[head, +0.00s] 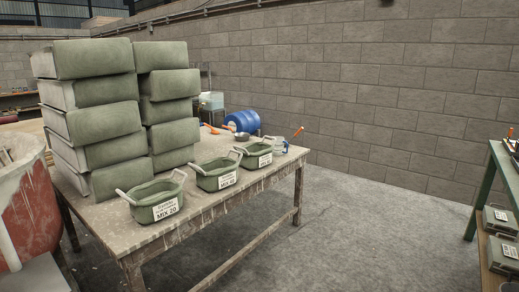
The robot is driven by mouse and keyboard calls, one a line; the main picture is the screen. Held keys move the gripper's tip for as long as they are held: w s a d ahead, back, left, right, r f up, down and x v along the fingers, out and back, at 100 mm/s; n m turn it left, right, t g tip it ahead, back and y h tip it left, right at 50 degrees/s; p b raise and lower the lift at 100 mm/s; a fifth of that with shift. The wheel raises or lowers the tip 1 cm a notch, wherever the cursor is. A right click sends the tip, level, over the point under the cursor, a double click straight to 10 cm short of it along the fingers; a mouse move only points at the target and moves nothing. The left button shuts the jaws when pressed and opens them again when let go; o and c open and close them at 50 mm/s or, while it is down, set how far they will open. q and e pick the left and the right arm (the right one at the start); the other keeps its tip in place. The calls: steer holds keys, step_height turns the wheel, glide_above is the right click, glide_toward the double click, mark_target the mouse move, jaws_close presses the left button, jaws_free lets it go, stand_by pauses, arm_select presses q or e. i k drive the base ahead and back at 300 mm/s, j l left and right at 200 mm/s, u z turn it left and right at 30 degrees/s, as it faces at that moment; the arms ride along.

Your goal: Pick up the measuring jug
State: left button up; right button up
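A small clear vessel with blue on it (280,146), possibly the measuring jug, stands at the far right end of the worn table (225,207). It is just behind the farthest green tub (256,156) and too small to make out in detail. A translucent container (211,101) shows farther back, beyond the stacks.
Two tall stacks of green-grey blocks (95,122) fill the table's left part. Two more handled green tubs (157,203) (216,176) line its front edge. A metal pot (242,136) and blue drum (243,120) are behind. Floor at right is clear.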

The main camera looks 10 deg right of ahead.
mark_target(278, 149)
steer(key=i+l+u, duration=0.25)
steer(key=u, duration=0.15)
steer(key=i+l+u, duration=0.25)
steer(key=u, duration=0.15)
steer(key=i+l+u, duration=0.1)
steer(key=l, duration=0.2)
steer(key=i+l+u, duration=0.1)
steer(key=l, duration=0.2)
steer(key=i+l+u, duration=0.1)
steer(key=l, duration=0.2)
steer(key=i+l, duration=0.15)
steer(key=l, duration=0.3)
steer(key=i+l, duration=0.2)
steer(key=l, duration=0.2)
steer(key=i+l+u, duration=0.1)
steer(key=l, duration=0.35)
steer(key=i+l, duration=0.2)
steer(key=l, duration=0.25)
steer(key=i+l, duration=0.15)
steer(key=l, duration=0.3)
steer(key=i+l+u, duration=0.1)
steer(key=l, duration=0.35)
steer(key=i+l, duration=0.2)
steer(key=l, duration=0.25)
steer(key=i+l, duration=0.15)
steer(key=l, duration=0.3)
